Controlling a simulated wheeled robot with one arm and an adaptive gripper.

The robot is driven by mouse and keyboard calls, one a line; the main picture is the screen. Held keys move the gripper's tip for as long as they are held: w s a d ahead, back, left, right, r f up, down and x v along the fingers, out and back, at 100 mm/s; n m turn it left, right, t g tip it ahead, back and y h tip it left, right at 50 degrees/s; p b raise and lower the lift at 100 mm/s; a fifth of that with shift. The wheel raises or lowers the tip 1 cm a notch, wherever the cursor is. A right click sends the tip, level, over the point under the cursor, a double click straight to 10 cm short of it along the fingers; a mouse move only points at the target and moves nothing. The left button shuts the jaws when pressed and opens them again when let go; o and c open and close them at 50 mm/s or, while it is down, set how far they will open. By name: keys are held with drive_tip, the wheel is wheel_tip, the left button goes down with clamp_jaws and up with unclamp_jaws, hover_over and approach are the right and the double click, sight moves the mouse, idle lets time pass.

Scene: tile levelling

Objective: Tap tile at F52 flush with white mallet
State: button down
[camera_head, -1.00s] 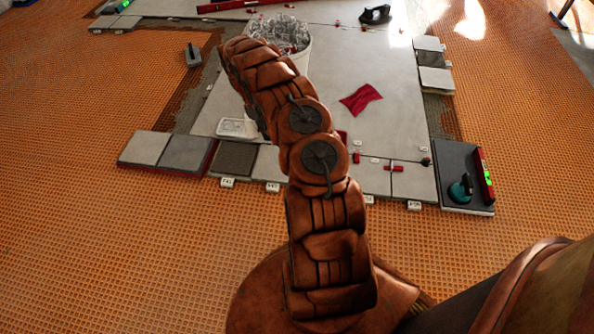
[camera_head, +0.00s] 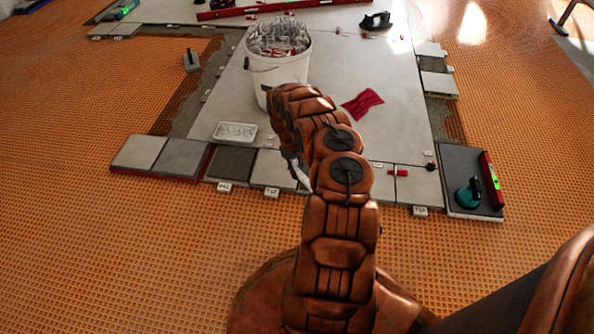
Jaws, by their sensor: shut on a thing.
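My arm reaches forward and folds down over the front row of tiles. My gripper (camera_head: 294,160) shows only as a small part at the left of the arm; its fingers are mostly hidden. A pale, narrow piece, seemingly part of the white mallet (camera_head: 301,175), sticks out below it, close above the front tile edge. The mallet's head cannot be made out. The front row holds a light tile (camera_head: 268,165) behind a white tag (camera_head: 271,193), beside a dark tile (camera_head: 232,162). The tag lettering is too small to read surely, so which tile is F52 is unclear.
A white bucket (camera_head: 262,88) of clear clips stands behind my arm. A shallow white tray (camera_head: 235,131), a red cloth (camera_head: 362,104) and red clips lie on the tiles. A dark tile at right carries a teal suction cup (camera_head: 468,193) and red level (camera_head: 491,180). Orange matting surrounds them.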

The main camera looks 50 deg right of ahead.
wheel_tip(320, 180, down, 7)
drive_tip(key=b, duration=0.4)
drive_tip(key=shift+r, duration=0.15)
drive_tip(key=shift+r+p, duration=1.7)
drive_tip(key=shift+r, duration=0.65)
drive_tip(key=shift+f, duration=0.1)
wheel_tip(320, 180, down, 5)
drive_tip(key=shift+f+b, duration=0.1)
drive_tip(key=shift+b, duration=0.95)
drive_tip(key=shift+r+p, duration=1.55)
drive_tip(key=shift+r, duration=1.05)
